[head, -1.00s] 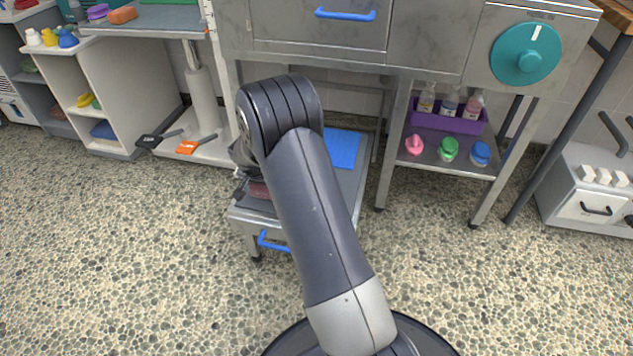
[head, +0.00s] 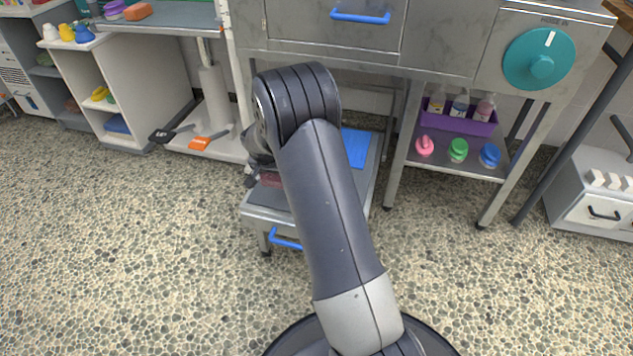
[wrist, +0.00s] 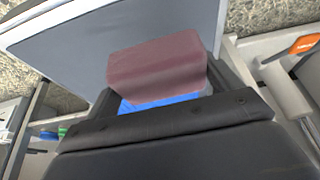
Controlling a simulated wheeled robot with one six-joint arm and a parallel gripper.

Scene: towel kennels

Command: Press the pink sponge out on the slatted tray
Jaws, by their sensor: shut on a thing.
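The sponge (wrist: 158,62), a dull dark-pink block, is between the dark fingers of my gripper (wrist: 165,80) in the wrist view. My gripper is shut on it. A small part of the sponge also shows beside my arm in the head view (head: 270,179), over the low metal cart (head: 262,212). My arm hides most of the gripper and the cart's middle in the head view. I cannot make out any slats, so I cannot tell the slatted tray. Whether the sponge touches the surface below is unclear.
A blue flat piece (head: 355,147) lies at the cart's back. A blue handle (head: 285,238) sticks out at its front. A steel bench with a teal knob (head: 540,58) stands behind. A purple bin (head: 458,122) sits on its lower shelf. The floor around the cart is clear.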

